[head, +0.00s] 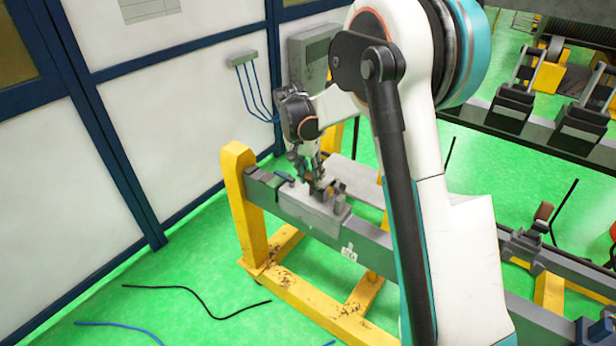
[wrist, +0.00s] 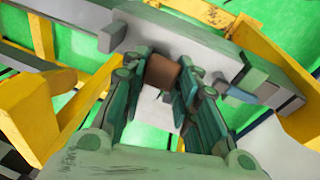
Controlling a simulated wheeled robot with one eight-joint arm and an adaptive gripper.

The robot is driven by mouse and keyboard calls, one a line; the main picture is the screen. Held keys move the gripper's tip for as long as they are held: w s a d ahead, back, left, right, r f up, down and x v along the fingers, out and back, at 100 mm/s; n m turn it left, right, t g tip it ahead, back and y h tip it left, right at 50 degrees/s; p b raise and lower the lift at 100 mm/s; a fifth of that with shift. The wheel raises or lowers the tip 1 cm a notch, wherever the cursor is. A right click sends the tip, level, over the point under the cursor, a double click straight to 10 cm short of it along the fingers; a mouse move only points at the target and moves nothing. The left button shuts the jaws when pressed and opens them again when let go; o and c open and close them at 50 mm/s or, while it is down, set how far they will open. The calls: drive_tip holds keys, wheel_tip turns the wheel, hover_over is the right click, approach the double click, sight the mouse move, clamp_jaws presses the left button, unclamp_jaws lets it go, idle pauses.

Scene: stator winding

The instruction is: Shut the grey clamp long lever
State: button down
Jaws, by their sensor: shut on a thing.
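The grey clamp (head: 336,192) stands on a grey block on the beam. The arm partly covers it in the head view. My gripper (head: 316,178) reaches down to it from above and behind. In the wrist view the two green-tinted fingers of my gripper (wrist: 163,82) close around a brown end piece (wrist: 162,71), which looks like the tip of the clamp's long lever. The rest of the lever is hidden behind the fingers and the palm, so its angle cannot be told.
The grey beam (head: 377,256) rests on a yellow stand (head: 245,205). A white wall panel (head: 60,190) is close on the left. Another clamp with a brown-red knob (head: 543,211) is at the right. Black cables (head: 205,302) lie on the green floor.

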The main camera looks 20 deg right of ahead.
drive_tip(key=shift+w+d+r, duration=0.1)
drive_tip(key=shift+w+d, duration=0.1)
drive_tip(key=shift+d, duration=0.2)
drive_tip(key=c, duration=1.7)
unclamp_jaws()
drive_tip(key=o, duration=0.4)
drive_tip(key=shift+d, duration=0.15)
drive_tip(key=shift+w+d, duration=0.1)
drive_tip(key=shift+a, duration=0.25)
drive_tip(key=v, duration=1.2)
